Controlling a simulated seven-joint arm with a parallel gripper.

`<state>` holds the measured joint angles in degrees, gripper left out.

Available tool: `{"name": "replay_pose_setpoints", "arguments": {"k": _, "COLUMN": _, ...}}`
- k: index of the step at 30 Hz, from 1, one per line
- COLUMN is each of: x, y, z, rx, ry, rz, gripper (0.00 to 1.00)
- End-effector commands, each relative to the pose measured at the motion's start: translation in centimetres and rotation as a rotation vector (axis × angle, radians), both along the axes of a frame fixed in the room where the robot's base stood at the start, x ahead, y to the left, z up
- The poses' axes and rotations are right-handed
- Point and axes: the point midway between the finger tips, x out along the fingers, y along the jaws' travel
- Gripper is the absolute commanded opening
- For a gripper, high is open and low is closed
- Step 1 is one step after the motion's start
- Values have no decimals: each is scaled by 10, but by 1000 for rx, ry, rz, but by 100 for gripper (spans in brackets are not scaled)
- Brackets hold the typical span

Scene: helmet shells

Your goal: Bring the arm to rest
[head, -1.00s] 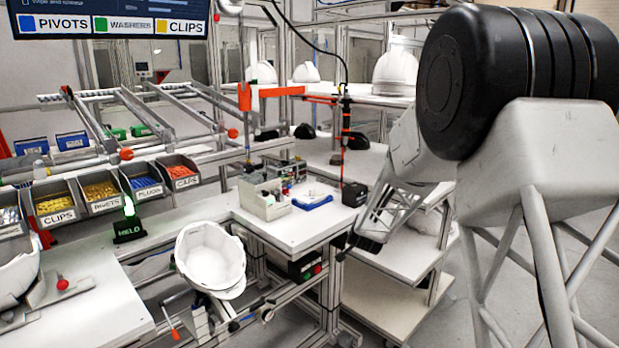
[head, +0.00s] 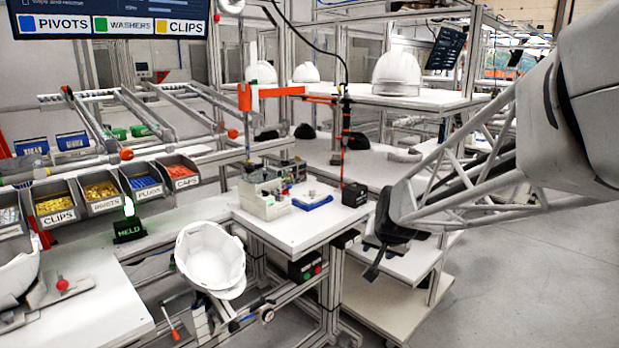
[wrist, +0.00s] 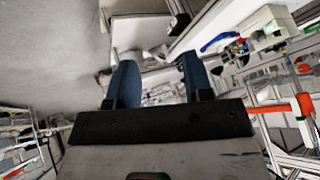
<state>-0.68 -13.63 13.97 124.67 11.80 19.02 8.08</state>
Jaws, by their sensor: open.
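My gripper (head: 373,262) is at the right of the head view, at the end of my lattice arm, over the floor and lower shelf side of the white bench. In the wrist view its two blue-grey fingers (wrist: 158,82) stand apart with nothing between them. The gripper is empty and touches nothing that I can see. A white helmet shell (head: 210,260) sits open side up on a stand at the lower middle of the head view, well left of my gripper.
A small white bench (head: 300,228) with a grey box (head: 264,198), a blue part (head: 312,202) and a black block (head: 355,194) stands left of my gripper. Parts bins (head: 100,191) line the left. More helmets (head: 397,72) sit on the back shelf. Floor (head: 540,270) at the right is clear.

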Motion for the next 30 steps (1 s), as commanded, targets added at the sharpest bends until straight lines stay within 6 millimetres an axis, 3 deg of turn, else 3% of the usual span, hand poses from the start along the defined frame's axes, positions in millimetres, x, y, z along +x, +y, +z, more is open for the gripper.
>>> {"name": "replay_pose_setpoints", "arguments": {"k": 8, "x": -90, "y": -4, "z": 17, "rx": -54, "ry": 100, "rz": 81, "gripper": 47}}
{"name": "replay_pose_setpoints", "arguments": {"k": 21, "x": -232, "y": -14, "z": 20, "rx": -146, "ry": 271, "rz": 189, "gripper": 47}}
{"name": "replay_pose_setpoints", "arguments": {"k": 27, "x": -286, "y": -19, "z": 15, "rx": -182, "ry": 341, "rz": 225, "gripper": 47}}
{"name": "replay_pose_setpoints", "arguments": {"k": 30, "x": -304, "y": -21, "z": 13, "rx": -196, "ry": 365, "rz": 236, "gripper": 47}}
